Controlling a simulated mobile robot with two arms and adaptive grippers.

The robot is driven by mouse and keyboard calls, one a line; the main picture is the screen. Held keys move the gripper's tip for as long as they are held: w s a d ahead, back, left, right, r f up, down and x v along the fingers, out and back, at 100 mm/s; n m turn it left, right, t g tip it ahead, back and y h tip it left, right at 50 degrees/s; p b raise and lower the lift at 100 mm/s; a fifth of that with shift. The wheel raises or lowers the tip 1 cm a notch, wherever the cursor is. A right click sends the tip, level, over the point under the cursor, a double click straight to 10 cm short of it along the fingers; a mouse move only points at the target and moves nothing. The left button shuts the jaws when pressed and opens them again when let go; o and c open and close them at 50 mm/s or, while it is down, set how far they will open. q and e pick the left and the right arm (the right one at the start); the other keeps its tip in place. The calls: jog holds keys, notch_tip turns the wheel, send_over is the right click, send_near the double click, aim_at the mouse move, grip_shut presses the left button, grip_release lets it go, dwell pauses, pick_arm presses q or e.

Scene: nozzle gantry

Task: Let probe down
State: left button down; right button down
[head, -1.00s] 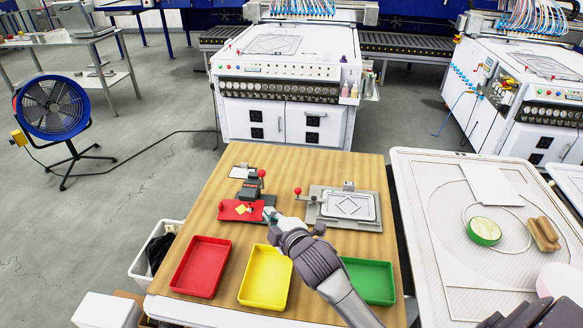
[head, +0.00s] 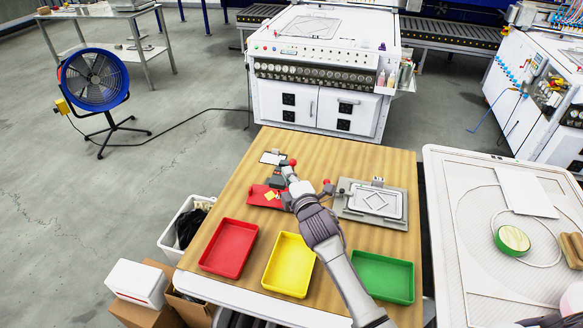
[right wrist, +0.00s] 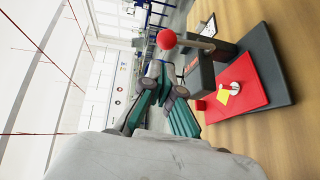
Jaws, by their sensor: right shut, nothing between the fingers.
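The probe stand (right wrist: 199,72) is a dark block in the right wrist view, with a lever that ends in a red ball knob (right wrist: 166,39). In the head view the red plate (head: 258,196) is partly behind my right arm. My right gripper (head: 288,172) is shut and empty beside the stand, close to the red knob (head: 293,162). In the right wrist view its fingers (right wrist: 160,85) appear below the knob; contact is unclear. My left gripper is out of view.
Red (head: 229,248), yellow (head: 289,265) and green (head: 383,278) trays line the wooden table's (head: 225,212) front. A grey fixture (head: 374,203) with another red knob (head: 326,182) stands right of my arm. A white machine table (head: 470,250) adjoins on the right.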

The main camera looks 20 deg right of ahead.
aim_at(291, 163)
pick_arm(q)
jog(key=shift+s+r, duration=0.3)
pick_arm(e)
jog(key=shift+w+d+f, duration=0.1)
jog(key=shift+w+d, duration=0.45)
jog(key=shift+d, duration=0.1)
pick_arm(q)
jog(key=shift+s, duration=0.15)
pick_arm(e)
jog(key=shift+w+d, duration=0.5)
jog(key=shift+w, duration=0.05)
jog(key=shift+r, duration=0.2)
